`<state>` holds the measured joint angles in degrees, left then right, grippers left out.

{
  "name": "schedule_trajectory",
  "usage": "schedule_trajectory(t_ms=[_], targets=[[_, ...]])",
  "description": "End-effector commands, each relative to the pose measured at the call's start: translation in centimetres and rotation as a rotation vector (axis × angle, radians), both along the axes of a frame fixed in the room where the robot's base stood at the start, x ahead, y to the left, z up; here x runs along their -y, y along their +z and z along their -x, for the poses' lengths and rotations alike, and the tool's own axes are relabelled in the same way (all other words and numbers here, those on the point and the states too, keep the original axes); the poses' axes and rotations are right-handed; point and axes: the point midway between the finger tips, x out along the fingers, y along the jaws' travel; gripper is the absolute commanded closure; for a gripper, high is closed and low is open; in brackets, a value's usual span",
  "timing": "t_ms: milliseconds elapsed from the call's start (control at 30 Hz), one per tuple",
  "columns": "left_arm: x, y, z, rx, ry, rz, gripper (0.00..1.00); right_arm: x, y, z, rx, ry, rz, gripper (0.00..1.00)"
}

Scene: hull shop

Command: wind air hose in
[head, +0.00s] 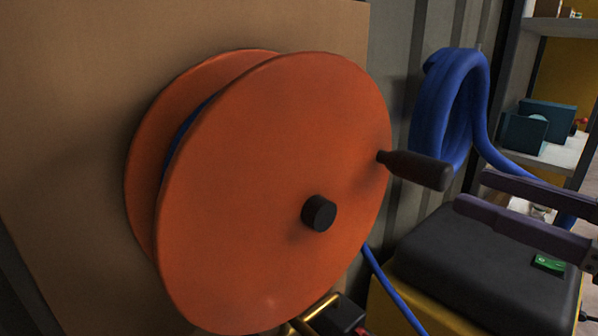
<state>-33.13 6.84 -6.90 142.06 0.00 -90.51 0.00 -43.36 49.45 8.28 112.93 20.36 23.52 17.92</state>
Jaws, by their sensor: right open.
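A large orange hose reel (270,160) is mounted on a tan board and fills the middle of the head view. Its black hub (319,213) sticks out at the centre. A dark crank handle (416,170) stands out from the reel's right rim. Blue air hose (392,290) runs down from behind the reel, and a little blue shows between the two discs. My right gripper (470,192) comes in from the right, its two purple-grey fingers apart, just right of and slightly below the handle's end. It looks empty. My left gripper is out of view.
A thick coil of blue hose (430,108) hangs on the ribbed wall at the right. Below it is a black-topped yellow case (470,260) with a green switch (549,263). Shelves (565,158) with teal boxes stand at far right. A brass pipe (318,312) sits below the reel.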

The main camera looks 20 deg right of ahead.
Motion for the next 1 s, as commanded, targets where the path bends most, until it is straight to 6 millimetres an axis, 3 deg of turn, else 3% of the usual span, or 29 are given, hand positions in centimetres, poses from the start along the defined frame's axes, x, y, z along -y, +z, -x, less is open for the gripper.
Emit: schedule_trajectory(t_ms=[600,1000], targets=[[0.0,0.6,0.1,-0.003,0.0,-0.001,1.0,-3.1,0.3,-7.5,0.001,-0.001,0.001,0.31],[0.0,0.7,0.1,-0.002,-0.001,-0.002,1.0,-3.7,0.1,-8.8,-0.002,0.0,0.002,0.31]])
